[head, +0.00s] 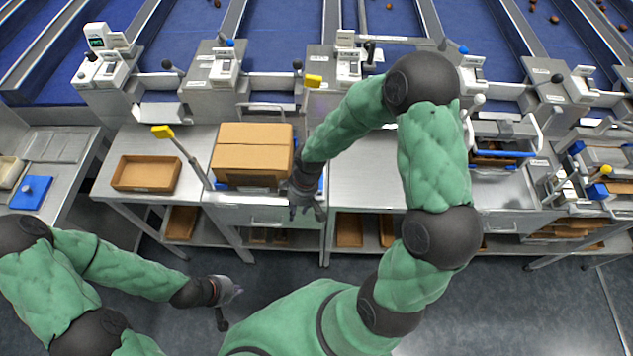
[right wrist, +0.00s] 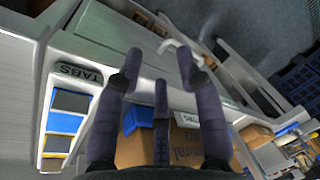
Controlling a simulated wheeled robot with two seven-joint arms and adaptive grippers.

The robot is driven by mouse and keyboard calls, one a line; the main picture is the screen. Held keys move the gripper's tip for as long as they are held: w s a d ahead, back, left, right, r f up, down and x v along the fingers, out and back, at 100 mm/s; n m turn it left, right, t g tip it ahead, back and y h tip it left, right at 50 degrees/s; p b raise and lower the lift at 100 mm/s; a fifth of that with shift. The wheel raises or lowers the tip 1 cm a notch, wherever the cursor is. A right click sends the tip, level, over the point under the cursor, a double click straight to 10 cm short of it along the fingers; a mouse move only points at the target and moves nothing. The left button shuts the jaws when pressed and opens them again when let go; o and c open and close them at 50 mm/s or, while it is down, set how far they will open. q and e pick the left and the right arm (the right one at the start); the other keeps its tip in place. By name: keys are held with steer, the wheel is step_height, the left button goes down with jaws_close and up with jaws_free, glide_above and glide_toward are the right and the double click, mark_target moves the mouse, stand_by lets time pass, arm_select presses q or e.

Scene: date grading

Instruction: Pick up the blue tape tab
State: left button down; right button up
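The blue tape tab (right wrist: 65,122) shows in the right wrist view at the left. It sits in a light rack (right wrist: 48,110) labelled "TABS", between a dark tab above and dark and yellow tabs below. My right gripper (right wrist: 158,62) is open and empty, its fingers apart, to the right of the rack. In the head view my right gripper (head: 306,206) is at the right front corner of a closed carton (head: 252,148). The rack cannot be made out in the head view. My left gripper (head: 228,302) is open and empty, low over the floor.
A shallow brown tray (head: 146,173) lies on the bench left of the carton. A post with a yellow top (head: 163,132) stands between them. The metal bench (head: 365,180) right of my right gripper is clear. Grading machines (head: 213,78) line the back.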

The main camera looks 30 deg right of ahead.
steer(key=w+d+r+n+h+p, duration=0.1)
steer(key=d+r+n, duration=0.1)
steer(key=d+r, duration=0.3)
steer(key=w+d+r+n+h+p, duration=0.1)
steer(key=d+r+n+h, duration=0.15)
steer(key=r, duration=0.45)
steer(key=shift+y, duration=0.35)
steer(key=f, duration=0.2)
steer(key=f+b, duration=0.1)
steer(key=f, duration=0.1)
steer(key=shift+s+d+f, duration=0.15)
steer(key=shift+d+f, duration=0.05)
steer(key=shift+f, duration=0.2)
steer(key=shift+w+f+b, duration=0.2)
steer(key=shift+f+b, duration=0.1)
steer(key=shift+f, duration=1.15)
steer(key=shift+w+f+b, duration=0.15)
steer(key=shift+f+b, duration=0.15)
steer(key=shift+f, duration=1.15)
jaws_close()
